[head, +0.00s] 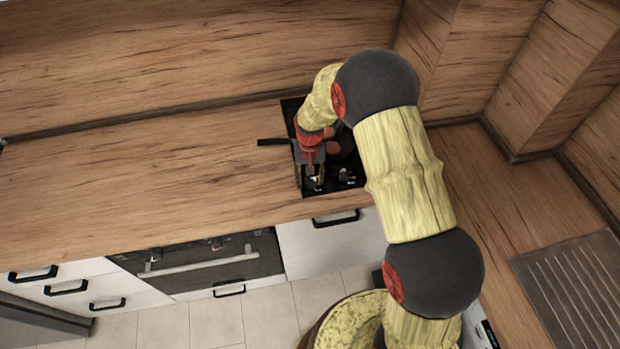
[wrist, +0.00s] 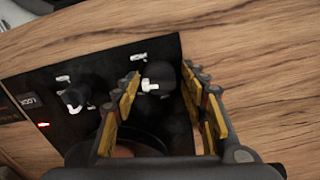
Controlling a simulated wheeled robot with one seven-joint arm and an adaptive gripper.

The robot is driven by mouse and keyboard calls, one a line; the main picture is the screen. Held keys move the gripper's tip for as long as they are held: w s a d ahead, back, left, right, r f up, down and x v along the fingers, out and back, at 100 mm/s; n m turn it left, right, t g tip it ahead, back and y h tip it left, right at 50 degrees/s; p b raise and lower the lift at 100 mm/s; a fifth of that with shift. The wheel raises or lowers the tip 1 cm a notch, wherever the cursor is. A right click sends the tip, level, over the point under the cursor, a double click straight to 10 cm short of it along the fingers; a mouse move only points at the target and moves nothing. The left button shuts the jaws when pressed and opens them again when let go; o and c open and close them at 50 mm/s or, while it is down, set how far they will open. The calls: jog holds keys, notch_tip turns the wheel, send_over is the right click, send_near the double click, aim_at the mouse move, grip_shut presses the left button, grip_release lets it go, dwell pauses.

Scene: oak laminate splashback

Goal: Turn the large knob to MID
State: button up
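Two black knobs with white pointers stand on a dark hob panel (wrist: 110,62). One knob (wrist: 160,76) lies between the fingertips of my gripper (wrist: 160,88) in the wrist view. The other knob (wrist: 74,97) is to its left, clear of the fingers. I cannot tell for sure which is the large one. My gripper is open, its yellow-padded fingers on either side of the first knob, with no clear contact. White marks sit near the knobs, too small to read. In the head view my gripper (head: 313,172) is over the hob's front edge.
A black handle (head: 273,142) juts left over the wooden worktop (head: 150,180). A small dark label (wrist: 28,101) and a red light (wrist: 43,125) are left of the knobs. A ridged drainer (head: 575,285) is at right. The worktop left of the hob is clear.

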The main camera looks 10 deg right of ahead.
aim_at(311, 179)
jog(key=shift+o, duration=0.6)
jog(key=shift+r, duration=0.1)
notch_tip(311, 179, up, 12)
dwell(0.6)
jog(key=s+d+r+t+b, duration=0.1)
jog(key=s+r, duration=0.4)
jog(key=s, duration=0.5)
jog(key=s+d+r+n+t+b, duration=0.1)
jog(key=s+r+b, duration=0.3)
jog(key=s, duration=0.5)
jog(key=s+d+r+n+t+b, duration=0.1)
jog(key=s+r+t+b, duration=0.2)
jog(key=s+r, duration=0.3)
jog(key=shift+s+d+r+t, duration=0.15)
jog(key=shift+s+t, duration=0.15)
jog(key=shift+s, duration=2)
